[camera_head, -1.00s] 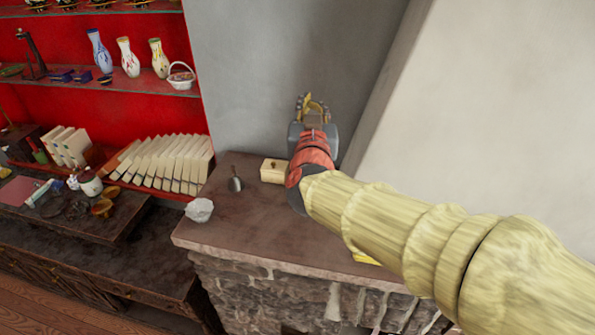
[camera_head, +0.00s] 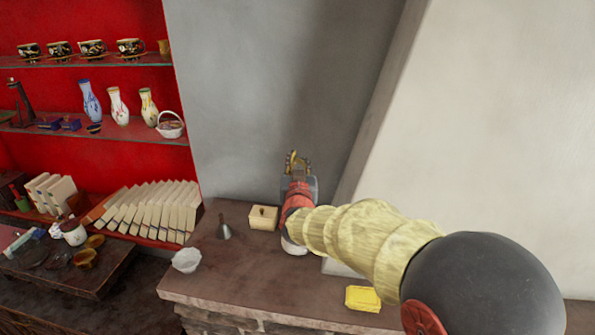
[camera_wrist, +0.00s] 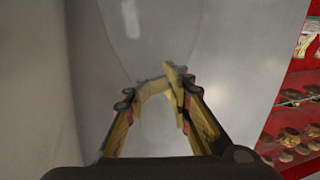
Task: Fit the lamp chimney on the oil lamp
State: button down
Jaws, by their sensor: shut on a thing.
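My gripper (camera_head: 297,163) is raised above the back of the stone ledge, in front of the grey wall. In the wrist view its yellow fingers (camera_wrist: 163,88) close around a clear, faint glass shape, which I take to be the lamp chimney (camera_wrist: 138,35). Its outline is hard to make out against the grey wall, apart from a pale highlight. I cannot make out the oil lamp for certain. A white rounded thing (camera_head: 293,246) shows partly under my arm on the ledge; the rest of it is hidden.
On the ledge (camera_head: 225,285) are a cream box (camera_head: 263,218), a grey funnel-like thing (camera_head: 224,232), a white faceted bowl (camera_head: 186,260) and a yellow dish (camera_head: 362,298). Red shelves with vases, cups and books stand at left. A sloping white wall (camera_head: 480,130) rises at right.

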jog(key=f, duration=0.3)
jog(key=shift+w+f, duration=0.3)
jog(key=shift+f, duration=0.1)
jog(key=shift+f+b, duration=0.65)
jog(key=shift+b, duration=0.05)
jog(key=c, duration=1.6)
grip_release()
jog(key=shift+o, duration=0.2)
jog(key=shift+r, duration=0.1)
